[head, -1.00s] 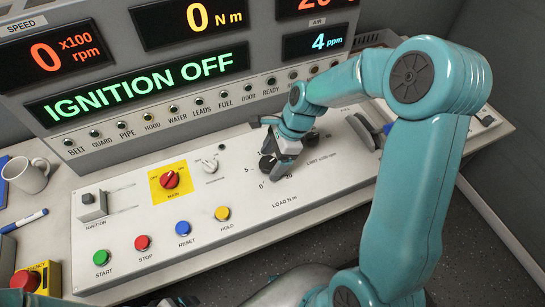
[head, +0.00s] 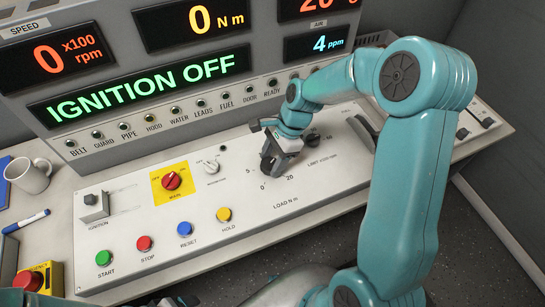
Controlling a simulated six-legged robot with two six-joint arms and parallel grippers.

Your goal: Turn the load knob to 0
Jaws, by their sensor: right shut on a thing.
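The load knob (head: 267,163) is a dark knob on the pale console, above the "LOAD N m" label, with 0, 5 and 20 printed around it. My right gripper (head: 272,168) is shut on it from above. The fingers hide much of the knob, and I cannot read where its pointer stands. The torque display (head: 201,16) reads 0 N m.
The dark limit knob (head: 312,139) sits close behind and right of my right gripper. A red main switch (head: 172,181) and a small white-grey knob (head: 211,167) lie to the left. Several coloured buttons line the console's front. A mug (head: 30,175) stands far left.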

